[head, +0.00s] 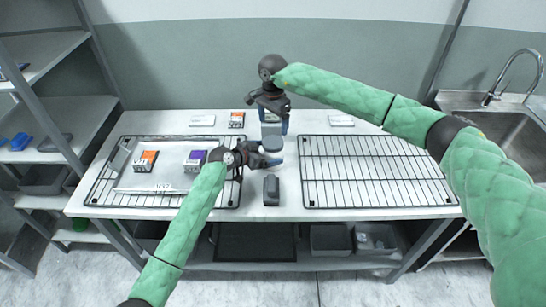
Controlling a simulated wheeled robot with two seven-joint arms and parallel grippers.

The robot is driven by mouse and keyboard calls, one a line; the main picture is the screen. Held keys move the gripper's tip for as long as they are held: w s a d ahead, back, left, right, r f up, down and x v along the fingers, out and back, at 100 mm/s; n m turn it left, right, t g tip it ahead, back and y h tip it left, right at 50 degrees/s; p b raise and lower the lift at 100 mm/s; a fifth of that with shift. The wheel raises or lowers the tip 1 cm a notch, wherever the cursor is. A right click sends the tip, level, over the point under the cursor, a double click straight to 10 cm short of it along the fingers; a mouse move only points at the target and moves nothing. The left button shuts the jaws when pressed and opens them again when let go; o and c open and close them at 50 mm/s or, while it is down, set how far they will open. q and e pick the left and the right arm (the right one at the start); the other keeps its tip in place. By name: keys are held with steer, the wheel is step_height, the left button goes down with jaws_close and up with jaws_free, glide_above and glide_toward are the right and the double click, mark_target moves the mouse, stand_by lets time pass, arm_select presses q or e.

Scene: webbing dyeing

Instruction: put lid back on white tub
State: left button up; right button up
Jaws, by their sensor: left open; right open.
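A small round grey piece (272,144), which looks like a lid or the top of a tub, is at the middle of the table. My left gripper (272,155) is open right beside it; I cannot tell whether they touch. A pale grey-white block-like container (270,129) stands just behind the round piece, partly hidden by my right gripper. I cannot tell for sure which of these is the white tub. My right gripper (270,111) is open, pointing down over the pale container, with nothing visible held.
A dark grey block (271,188) stands in front on the table (285,205). A wire rack with a tray (150,189) and small boxes (146,160) is at left. An empty wire rack (375,172) is at right. A sink (510,130) is far right, shelves (50,145) far left.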

mark_target(273, 142)
arm_select(q)
steer(key=shift+x, duration=1.3)
steer(key=c, duration=1.7)
steer(key=shift+c, duration=1.2)
arm_select(e)
steer(key=shift+w+d+r, duration=0.1)
steer(key=shift+w+r, duration=0.1)
steer(key=m, duration=0.4)
steer(key=shift+s+f+m, duration=0.15)
steer(key=shift+f+m, duration=0.05)
steer(key=shift+m, duration=0.1)
steer(key=m, duration=0.4)
steer(key=shift+f, duration=0.1)
steer(key=shift+f, duration=3.95)
